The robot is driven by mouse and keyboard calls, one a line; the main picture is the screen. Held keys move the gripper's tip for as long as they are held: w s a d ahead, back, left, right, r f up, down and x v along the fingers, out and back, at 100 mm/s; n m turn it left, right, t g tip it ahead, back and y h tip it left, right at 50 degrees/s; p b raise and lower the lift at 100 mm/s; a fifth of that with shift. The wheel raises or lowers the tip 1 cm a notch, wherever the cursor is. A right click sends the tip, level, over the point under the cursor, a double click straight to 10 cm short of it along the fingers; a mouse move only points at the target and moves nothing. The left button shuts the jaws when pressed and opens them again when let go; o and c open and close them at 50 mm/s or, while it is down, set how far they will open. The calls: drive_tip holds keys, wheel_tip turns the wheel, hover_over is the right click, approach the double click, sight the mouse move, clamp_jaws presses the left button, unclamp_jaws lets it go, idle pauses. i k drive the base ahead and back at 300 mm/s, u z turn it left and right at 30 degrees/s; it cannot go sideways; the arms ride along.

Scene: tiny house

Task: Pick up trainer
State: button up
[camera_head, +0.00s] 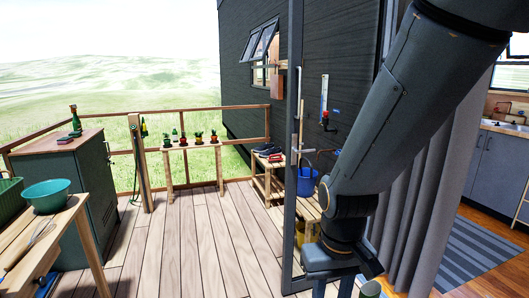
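What look like dark trainers (267,149), with some red at the right end, lie on top of a small wooden shelf (268,167) by the dark house wall. They are small in view, so I cannot tell each shoe apart clearly. My gripper (332,289) hangs at the bottom edge of the view, below my arm. It is nearer to the camera than the shelf and well apart from the trainers. Its fingertips are cut off, so I cannot see whether it is open or shut or holds anything.
A glass door frame (293,120) stands upright between my arm and the deck. A blue bucket (306,181) sits right of the shelf. A grey curtain (431,160) hangs at right. A table with a teal bowl (47,195) stands left. The middle deck (205,235) is clear.

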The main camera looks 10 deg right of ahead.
sight(263, 148)
drive_tip(key=u, duration=0.2)
drive_tip(key=i, duration=0.95)
drive_tip(key=u, duration=0.55)
drive_tip(key=i, duration=3.55)
drive_tip(key=z, duration=0.5)
drive_tip(key=i, duration=1.75)
drive_tip(key=z, duration=0.9)
drive_tip(key=i, duration=0.95)
drive_tip(key=z, duration=0.25)
